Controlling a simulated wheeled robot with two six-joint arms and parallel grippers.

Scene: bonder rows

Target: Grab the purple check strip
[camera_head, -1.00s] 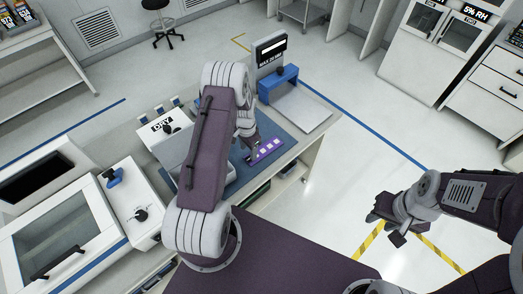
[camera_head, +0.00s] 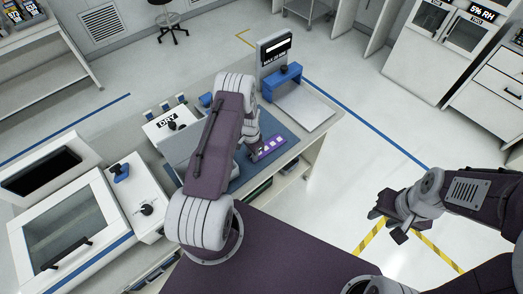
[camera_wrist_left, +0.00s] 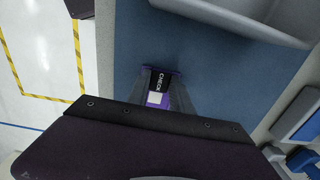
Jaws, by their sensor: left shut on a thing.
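The purple check strip (camera_head: 268,148) lies at the blue mat (camera_head: 284,131) on the bench, with a row of pale squares along it. In the left wrist view the strip (camera_wrist_left: 158,88) shows a black label reading CHECK and a white patch. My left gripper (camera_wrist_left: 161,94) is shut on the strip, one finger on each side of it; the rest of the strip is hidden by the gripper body. In the head view the left fingers are largely hidden by my arm. My right gripper (camera_head: 388,212) hangs over the floor at the right, away from the bench; its finger gap is unclear.
A box labelled DRY (camera_head: 168,125) stands left of my left arm. A blue stand (camera_head: 280,82) and a display post (camera_head: 273,50) are at the bench's far end. A white machine with a window (camera_head: 68,230) is at the left.

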